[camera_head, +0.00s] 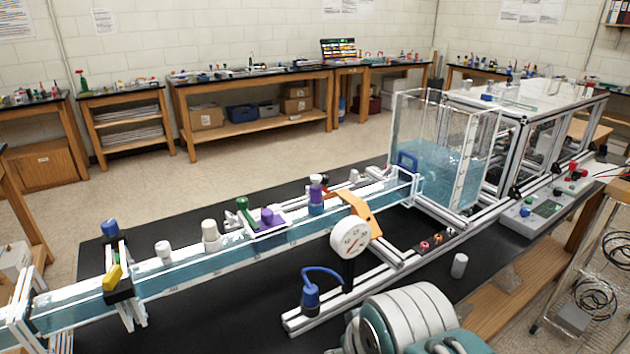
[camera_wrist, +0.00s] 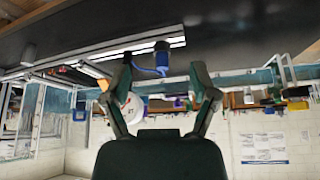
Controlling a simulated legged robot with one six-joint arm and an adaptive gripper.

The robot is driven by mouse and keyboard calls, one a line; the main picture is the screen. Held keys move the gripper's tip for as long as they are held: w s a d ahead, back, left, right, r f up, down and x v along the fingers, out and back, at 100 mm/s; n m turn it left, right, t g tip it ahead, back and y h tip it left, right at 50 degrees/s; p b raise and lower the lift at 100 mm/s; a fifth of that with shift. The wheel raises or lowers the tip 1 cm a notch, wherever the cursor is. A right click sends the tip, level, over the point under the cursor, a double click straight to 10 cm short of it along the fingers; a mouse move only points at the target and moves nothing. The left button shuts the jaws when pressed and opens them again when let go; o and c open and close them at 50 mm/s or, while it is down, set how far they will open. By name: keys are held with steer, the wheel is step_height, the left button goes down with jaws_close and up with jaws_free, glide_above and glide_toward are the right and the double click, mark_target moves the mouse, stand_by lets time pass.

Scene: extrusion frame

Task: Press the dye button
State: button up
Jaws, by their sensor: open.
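A water-filled clear channel (camera_head: 175,276) runs across the black table. On it is a purple round knob (camera_head: 267,216) on a purple-and-white holder, which may be the dye button; no label can be read. A purple-capped bottle (camera_head: 315,193) stands just right of it. In the wrist view, which is upside down, my gripper (camera_wrist: 160,72) is open and empty, its two dark fingers spread apart. A small purple patch (camera_wrist: 180,102) shows between the fingers, farther off. My gripper is apart from it. My gripper's fingers cannot be made out in the head view.
A white dial gauge (camera_head: 350,237) on an orange bracket stands in front of the channel. A blue-capped fitting with a hose (camera_head: 311,295) stands nearer. A clear tank (camera_head: 440,145) is at the channel's right end. A control box (camera_head: 540,212) sits at right.

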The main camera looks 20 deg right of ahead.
steer(key=shift+w+r, duration=0.1)
steer(key=c, duration=0.5)
steer(key=shift+w+r, duration=0.3)
jaws_close()
steer(key=w+d+r+n+t+y, duration=0.1)
steer(key=w+r, duration=0.5)
steer(key=w, duration=0.3)
steer(key=w+d+r, duration=0.2)
steer(key=w+r, duration=0.4)
steer(key=w, duration=0.3)
steer(key=w+d+r+n+t, duration=0.1)
steer(key=w+d+r, duration=0.1)
steer(key=w, duration=0.6)
steer(key=w+d+r+n+t+y, duration=0.1)
steer(key=w+d+r, duration=0.1)
steer(key=w+d, duration=0.3)
steer(key=w, duration=0.3)
steer(key=shift+w, duration=0.15)
